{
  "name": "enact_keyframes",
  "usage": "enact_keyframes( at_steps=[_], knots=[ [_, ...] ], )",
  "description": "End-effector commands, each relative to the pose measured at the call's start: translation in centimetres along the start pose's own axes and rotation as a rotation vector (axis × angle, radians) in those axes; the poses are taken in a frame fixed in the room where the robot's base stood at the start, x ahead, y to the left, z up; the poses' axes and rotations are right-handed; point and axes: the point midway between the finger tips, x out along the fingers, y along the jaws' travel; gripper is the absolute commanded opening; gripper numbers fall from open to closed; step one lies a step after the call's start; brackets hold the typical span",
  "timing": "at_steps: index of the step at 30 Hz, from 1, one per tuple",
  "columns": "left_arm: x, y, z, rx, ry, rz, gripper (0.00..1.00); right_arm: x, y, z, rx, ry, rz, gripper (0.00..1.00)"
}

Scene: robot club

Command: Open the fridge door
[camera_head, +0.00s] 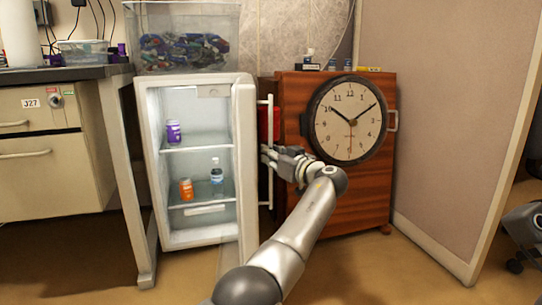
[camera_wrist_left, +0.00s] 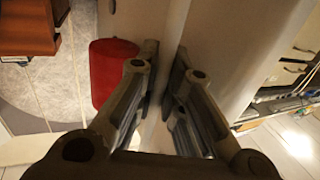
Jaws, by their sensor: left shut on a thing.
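The small white fridge (camera_head: 196,235) stands at the left centre of the head view. Its door (camera_head: 245,150) is swung open at the right side and shows nearly edge-on, so the lit inside is visible. A long white bar handle (camera_head: 270,190) runs down the outer face of the door. My left gripper (camera_head: 267,154) is at the middle of this handle and shut on it. In the left wrist view the fingers (camera_wrist_left: 165,95) stand close on either side of a pale upright part. My right gripper is not in view.
A purple can (camera_head: 173,132), an orange can (camera_head: 186,189) and a bottle (camera_head: 216,178) stand on the fridge shelves. A clear bin (camera_head: 185,58) sits on top. A wooden cabinet (camera_head: 350,190) with a clock (camera_head: 348,120) stands right of the door, a partition (camera_head: 440,120) beyond it.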

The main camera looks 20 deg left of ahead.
Motion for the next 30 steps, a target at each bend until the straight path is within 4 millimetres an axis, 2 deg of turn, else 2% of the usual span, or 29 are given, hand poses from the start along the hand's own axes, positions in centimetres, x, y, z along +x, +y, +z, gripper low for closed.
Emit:
enact_keyframes(
  at_steps=[4, 5, 9, 20, 26, 30],
  knots=[
    [0.1, 0.0, 0.0, 0.0, 0.0, 0.0, 0.0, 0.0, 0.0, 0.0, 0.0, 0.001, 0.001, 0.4],
    [0.1, 0.0, 0.0, 0.0, 0.0, 0.0, 0.13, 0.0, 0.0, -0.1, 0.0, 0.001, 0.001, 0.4],
    [0.1, 0.0, 0.0, 0.0, -0.001, 0.0, 0.31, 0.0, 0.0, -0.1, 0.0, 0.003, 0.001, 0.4],
    [-0.2, 0.0, 0.0, 0.0, -0.001, 0.0, 0.32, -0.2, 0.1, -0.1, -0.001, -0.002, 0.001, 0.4],
    [-1.9, 0.1, 0.1, -0.001, 0.0, 0.002, 0.32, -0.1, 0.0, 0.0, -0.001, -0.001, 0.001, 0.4],
    [-4.0, 0.1, 0.1, -0.001, -0.001, 0.003, 0.32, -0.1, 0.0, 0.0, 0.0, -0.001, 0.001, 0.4]
  ],
)
